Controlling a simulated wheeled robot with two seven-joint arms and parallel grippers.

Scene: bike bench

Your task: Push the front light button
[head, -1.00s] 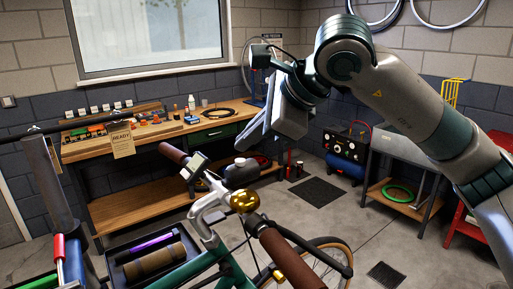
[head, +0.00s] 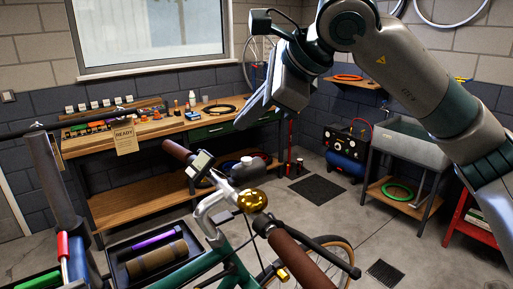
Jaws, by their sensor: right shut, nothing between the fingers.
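The bicycle handlebar (head: 208,212) runs from the left brown grip (head: 177,150) to the right brown grip (head: 300,258). A gold bell (head: 251,201) and a small display (head: 202,163) are mounted on it. A dark rounded unit (head: 246,172), possibly the front light, shows just beyond the bell; I cannot make out a button on it. My right gripper (head: 241,124) is shut and empty. It points down and left, above and apart from the handlebar in the picture. My left gripper is not in view.
A wooden workbench (head: 130,201) with small parts stands at the back left. A tool tray (head: 120,262) lies near the front left beside a grey post (head: 48,180). A sink table (head: 410,145) stands at the right. Open floor lies between.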

